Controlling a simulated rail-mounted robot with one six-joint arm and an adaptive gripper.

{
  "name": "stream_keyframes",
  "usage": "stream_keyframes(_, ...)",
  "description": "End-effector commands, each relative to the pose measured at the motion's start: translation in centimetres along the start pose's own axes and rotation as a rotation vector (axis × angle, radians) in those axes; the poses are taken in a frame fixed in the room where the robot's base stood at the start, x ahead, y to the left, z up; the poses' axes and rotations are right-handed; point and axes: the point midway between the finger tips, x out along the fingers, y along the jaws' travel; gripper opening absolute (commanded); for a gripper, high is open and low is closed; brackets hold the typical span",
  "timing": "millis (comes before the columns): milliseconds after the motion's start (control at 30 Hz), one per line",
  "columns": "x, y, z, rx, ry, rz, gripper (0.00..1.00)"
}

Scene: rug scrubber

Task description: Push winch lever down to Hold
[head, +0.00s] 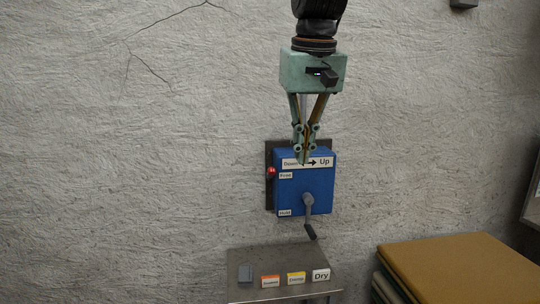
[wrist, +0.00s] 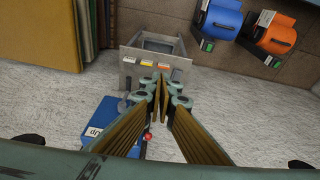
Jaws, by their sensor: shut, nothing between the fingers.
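The blue winch box (head: 318,188) is mounted on a dark plate on the wall. It carries the labels Down, arrow, Up at its top, Free at upper left and Hold at lower left. The red-knobbed winch lever (head: 271,172) is at the box's left side, level with Free. My gripper (head: 302,161) is shut and empty, pointing down in front of the box's top, right of the knob in the head view. In the wrist view, the red knob (wrist: 149,136) shows near my fingers (wrist: 160,80), and the blue box (wrist: 122,112) is partly hidden by them.
A grey crank (head: 308,206) sticks out of the box's lower front. Below is a grey stand (head: 250,256) with labelled cards, one reading Dry. Tan stacked boards (head: 455,265) are at lower right. The wrist view shows an orange roll (wrist: 270,33) and a blue roll (wrist: 219,18).

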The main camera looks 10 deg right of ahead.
Motion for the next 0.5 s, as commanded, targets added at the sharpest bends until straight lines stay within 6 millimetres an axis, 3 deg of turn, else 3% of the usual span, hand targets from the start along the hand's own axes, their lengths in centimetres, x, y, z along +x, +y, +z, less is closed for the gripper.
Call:
stream_keyframes(100,-0.5,0.0,-3.2,0.000,-0.006,0.002,0.00)
stream_keyframes(500,-0.4,0.1,-12.5,0.000,-0.025,0.007,0.00)
